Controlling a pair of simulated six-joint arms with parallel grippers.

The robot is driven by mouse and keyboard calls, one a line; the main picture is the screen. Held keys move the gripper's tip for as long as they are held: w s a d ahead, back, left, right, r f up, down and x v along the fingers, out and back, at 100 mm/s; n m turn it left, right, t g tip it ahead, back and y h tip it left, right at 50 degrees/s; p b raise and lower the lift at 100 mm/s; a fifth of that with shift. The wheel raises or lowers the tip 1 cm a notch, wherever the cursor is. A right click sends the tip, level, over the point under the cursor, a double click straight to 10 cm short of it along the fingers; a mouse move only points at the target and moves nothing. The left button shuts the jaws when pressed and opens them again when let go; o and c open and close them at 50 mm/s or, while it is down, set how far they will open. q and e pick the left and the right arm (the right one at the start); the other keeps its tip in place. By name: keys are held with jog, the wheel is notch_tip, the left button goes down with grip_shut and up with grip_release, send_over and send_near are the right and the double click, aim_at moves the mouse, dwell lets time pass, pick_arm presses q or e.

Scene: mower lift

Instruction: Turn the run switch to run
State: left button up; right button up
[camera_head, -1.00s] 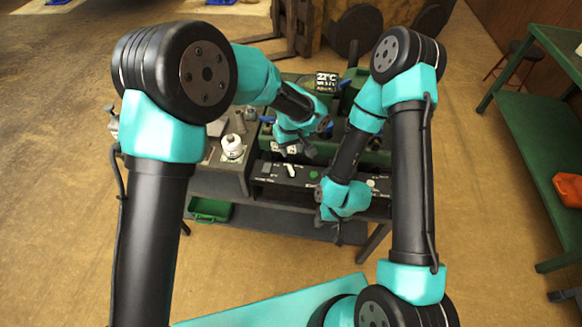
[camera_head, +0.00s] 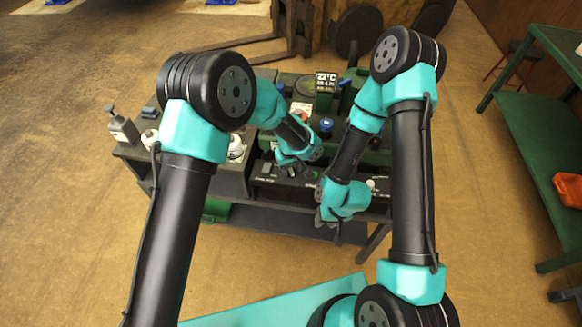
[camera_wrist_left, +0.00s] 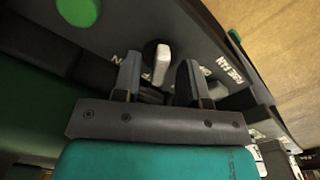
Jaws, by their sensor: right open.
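The run switch shows in the left wrist view as a pale lever (camera_wrist_left: 162,62) on a dark panel (camera_wrist_left: 205,40) with white lettering. My left gripper (camera_wrist_left: 158,75) is open, with one finger on each side of the lever and a visible gap to both. In the head view my left gripper (camera_head: 296,170) is over the dark panel (camera_head: 268,187) and hides the lever. My right gripper (camera_head: 332,220) is open and empty, lower and to the right, near the panel's front edge. Whether the left fingers reach past the lever's top is hard to tell.
A green round button (camera_wrist_left: 78,10) is on the panel. A green bin (camera_head: 215,210) sits below.

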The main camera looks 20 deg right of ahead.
pick_arm(q)
grip_shut()
jog(key=shift+m, duration=0.3)
jog(key=m, duration=0.5)
jog(key=shift+m, duration=0.4)
jog(key=m, duration=0.5)
jog(key=shift+m, duration=0.3)
dwell(0.4)
grip_release()
